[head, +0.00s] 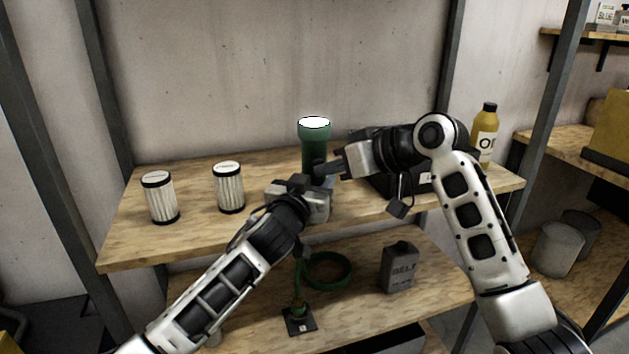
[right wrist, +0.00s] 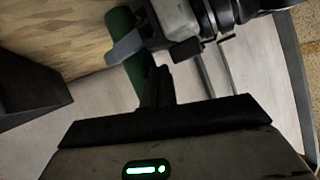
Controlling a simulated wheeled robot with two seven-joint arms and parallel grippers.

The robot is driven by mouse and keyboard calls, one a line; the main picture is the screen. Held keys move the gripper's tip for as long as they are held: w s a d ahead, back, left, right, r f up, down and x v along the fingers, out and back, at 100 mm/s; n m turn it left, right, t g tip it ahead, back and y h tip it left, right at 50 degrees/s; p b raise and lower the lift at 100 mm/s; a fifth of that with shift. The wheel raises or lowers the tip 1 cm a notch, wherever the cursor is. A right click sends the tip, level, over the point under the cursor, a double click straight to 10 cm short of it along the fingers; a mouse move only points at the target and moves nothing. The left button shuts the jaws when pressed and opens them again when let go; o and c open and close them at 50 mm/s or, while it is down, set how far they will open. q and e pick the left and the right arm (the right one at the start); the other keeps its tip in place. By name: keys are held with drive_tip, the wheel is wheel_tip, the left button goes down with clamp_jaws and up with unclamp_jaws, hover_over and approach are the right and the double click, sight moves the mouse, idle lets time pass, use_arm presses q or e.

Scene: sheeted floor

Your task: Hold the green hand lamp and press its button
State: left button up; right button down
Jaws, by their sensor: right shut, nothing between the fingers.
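The green hand lamp (head: 314,136) stands upright above the upper shelf, its lens facing up and showing bright white. My left gripper (head: 312,183) is around its lower body, which is mostly hidden in the head view. In the right wrist view, a grey finger of my left gripper (right wrist: 128,47) lies across the green lamp (right wrist: 139,75). My right gripper (head: 322,169) is shut and empty, its fingertips close beside the lamp's right side. Its shut fingers also show in the right wrist view (right wrist: 157,80). The lamp's button is not visible, and I cannot tell whether the fingertips touch it.
Two white ribbed filters (head: 160,199) (head: 229,187) stand left on the upper shelf (head: 130,243). A dark box (head: 388,184) and a yellow bottle (head: 485,135) are on the right. A green coil (head: 345,283) and a grey can (head: 399,267) sit on the lower shelf.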

drive_tip(key=shift+s, duration=0.25)
drive_tip(key=shift+s+d, duration=0.1)
drive_tip(key=s, duration=0.1)
drive_tip(key=s+d, duration=0.1)
drive_tip(key=s, duration=0.3)
drive_tip(key=shift+s+d, duration=0.25)
drive_tip(key=shift+d, duration=0.15)
use_arm(q)
drive_tip(key=o, duration=1.2)
drive_tip(key=shift+c, duration=0.2)
